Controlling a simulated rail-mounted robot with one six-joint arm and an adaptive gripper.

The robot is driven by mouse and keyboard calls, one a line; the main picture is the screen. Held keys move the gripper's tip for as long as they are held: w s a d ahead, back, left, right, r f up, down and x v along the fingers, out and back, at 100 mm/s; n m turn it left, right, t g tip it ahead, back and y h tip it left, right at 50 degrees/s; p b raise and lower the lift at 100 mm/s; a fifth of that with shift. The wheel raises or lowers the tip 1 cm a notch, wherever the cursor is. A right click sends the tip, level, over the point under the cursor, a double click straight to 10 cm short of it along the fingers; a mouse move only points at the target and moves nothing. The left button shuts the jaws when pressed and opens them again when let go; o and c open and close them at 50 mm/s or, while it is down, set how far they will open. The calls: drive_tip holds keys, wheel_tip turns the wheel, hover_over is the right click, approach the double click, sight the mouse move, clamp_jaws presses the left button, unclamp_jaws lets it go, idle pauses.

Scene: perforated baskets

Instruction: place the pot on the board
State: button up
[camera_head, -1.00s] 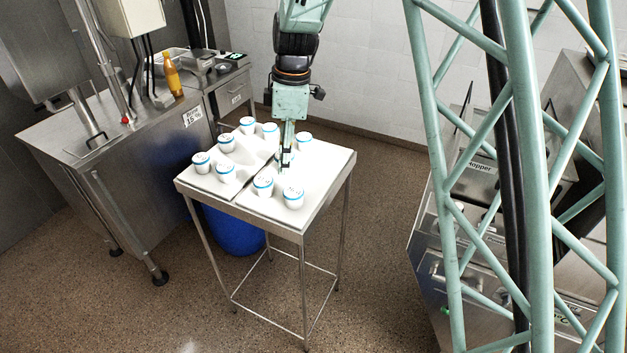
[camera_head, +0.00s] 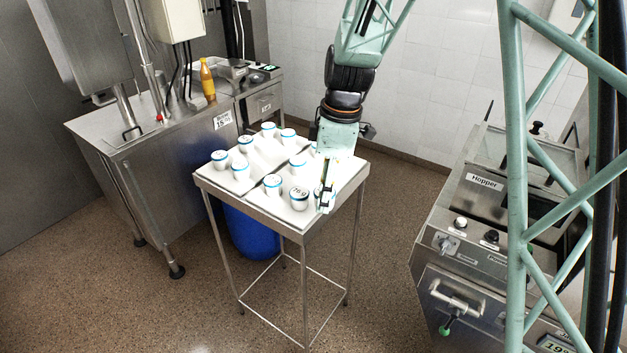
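Several white pots with blue rims stand on two white boards on a small steel table; one pot (camera_head: 299,197) is near the front edge. The left board (camera_head: 258,176) and the right board (camera_head: 308,222) lie side by side with a dark gap between them. My gripper (camera_head: 326,192) points down at the front right of the right board. A white and blue pot (camera_head: 326,205) shows at its fingertips, partly hidden by the fingers. I cannot tell whether the fingers are closed on it or whether it touches the board. Another pot (camera_head: 298,163) stands behind and left of my gripper.
A steel machine with an orange bottle (camera_head: 208,80) stands at the left. A blue bin (camera_head: 250,233) is under the table. A steel machine labelled Hopper (camera_head: 486,182) stands at the right. Floor is clear between the table and this machine.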

drive_tip(key=shift+w, duration=0.15)
approach(310, 179)
drive_tip(key=s+d+f, duration=0.2)
drive_tip(key=d, duration=0.1)
drive_tip(key=shift+s+d+f, duration=0.1)
drive_tip(key=shift+s, duration=0.15)
idle(0.5)
drive_tip(key=shift+w, duration=0.45)
drive_tip(key=shift+f, duration=1.8)
drive_tip(key=shift+f, duration=0.2)
drive_tip(key=o, duration=0.8)
drive_tip(key=shift+o, duration=0.2)
drive_tip(key=shift+r, duration=0.2)
